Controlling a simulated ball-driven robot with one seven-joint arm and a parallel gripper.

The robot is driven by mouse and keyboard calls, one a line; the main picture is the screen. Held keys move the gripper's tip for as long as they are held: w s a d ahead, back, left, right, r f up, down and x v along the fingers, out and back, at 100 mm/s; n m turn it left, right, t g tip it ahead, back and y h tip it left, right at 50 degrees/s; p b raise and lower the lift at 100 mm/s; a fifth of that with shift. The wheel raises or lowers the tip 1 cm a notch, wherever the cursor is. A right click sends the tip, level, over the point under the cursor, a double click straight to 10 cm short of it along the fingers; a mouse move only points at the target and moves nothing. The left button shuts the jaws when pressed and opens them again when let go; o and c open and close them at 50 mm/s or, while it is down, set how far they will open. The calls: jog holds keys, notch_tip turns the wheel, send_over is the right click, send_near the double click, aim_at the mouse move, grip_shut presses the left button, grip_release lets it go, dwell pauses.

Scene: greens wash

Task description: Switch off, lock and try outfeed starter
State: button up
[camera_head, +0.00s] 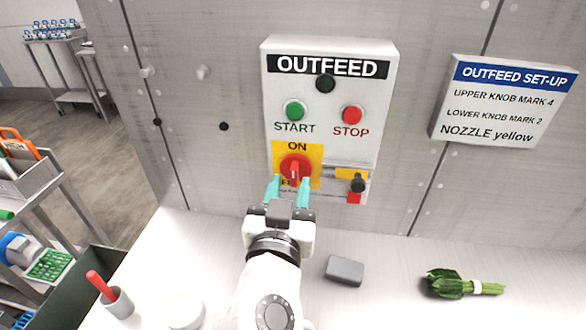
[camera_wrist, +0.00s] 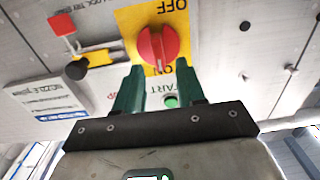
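The outfeed starter box (camera_head: 327,100) is on the grey wall, with a green START button (camera_head: 294,111), a red STOP button (camera_head: 352,115) and a dark lamp (camera_head: 325,83). Its red rotary switch (camera_head: 295,169) sits on a yellow plate, its handle roughly upright toward ON. The switch also shows in the wrist view (camera_wrist: 157,46). A black knob with a yellow piece (camera_head: 357,183) and a red tag (camera_head: 354,198) sit at the box's lower right. My gripper (camera_head: 289,191) is open just in front of the switch, its teal fingers apart and nothing visible between them.
A set-up sign (camera_head: 503,101) is on the wall at right. On the white counter (camera_head: 400,285) lie a grey block (camera_head: 345,270) and a bunch of greens (camera_head: 464,284). A cup with a red-handled tool (camera_head: 118,302) stands at left, beside a dark green bin (camera_head: 70,292).

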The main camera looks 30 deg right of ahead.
aim_at(293, 175)
jog(key=shift+p+x, duration=0.3)
jog(key=shift+x, duration=1.45)
jog(key=shift+c, duration=0.4)
grip_shut()
